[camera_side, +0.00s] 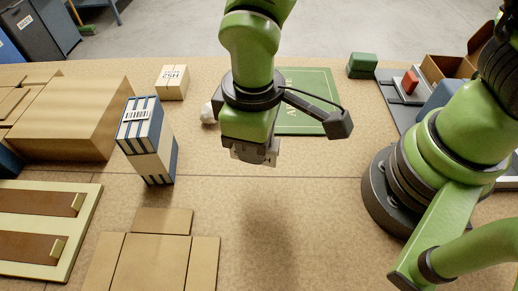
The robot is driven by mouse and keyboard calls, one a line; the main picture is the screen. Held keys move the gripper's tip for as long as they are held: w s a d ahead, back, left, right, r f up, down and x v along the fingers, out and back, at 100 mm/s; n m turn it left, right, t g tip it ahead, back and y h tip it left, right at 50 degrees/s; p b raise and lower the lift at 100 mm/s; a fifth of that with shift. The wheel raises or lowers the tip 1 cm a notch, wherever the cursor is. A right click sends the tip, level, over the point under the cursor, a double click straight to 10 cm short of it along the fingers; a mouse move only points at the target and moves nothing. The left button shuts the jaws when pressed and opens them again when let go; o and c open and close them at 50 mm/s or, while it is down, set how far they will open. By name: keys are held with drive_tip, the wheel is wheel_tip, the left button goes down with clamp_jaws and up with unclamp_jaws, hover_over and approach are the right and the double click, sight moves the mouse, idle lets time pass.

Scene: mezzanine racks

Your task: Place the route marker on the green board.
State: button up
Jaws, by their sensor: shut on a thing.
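The green board (307,88) lies flat on the table behind my arm, with pale lettering and a thin border line. My arm hides its left part. My gripper (256,157) hangs above the table, lower in the picture than the board. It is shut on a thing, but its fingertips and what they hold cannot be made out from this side. I cannot pick out the route marker with certainty. A small whitish object (208,113) lies just left of my gripper, partly hidden by the arm.
A blue-and-white striped box stack (150,140) stands left of my gripper. Cartons (85,115) fill the far left; flat cardboard pieces (150,255) lie in front. A green block (362,65) sits right of the board. A red-topped item (410,82) lies further right. The table's centre front is clear.

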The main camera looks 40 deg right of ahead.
drive_tip(key=w+d+r+m, duration=0.1)
drive_tip(key=w+d+m, duration=0.4)
drive_tip(key=w+d, duration=0.45)
drive_tip(key=m, duration=0.6)
approach(300, 96)
wheel_tip(300, 96, down, 6)
drive_tip(key=shift+f, duration=0.1)
drive_tip(key=o, duration=0.9)
drive_tip(key=shift+f, duration=0.1)
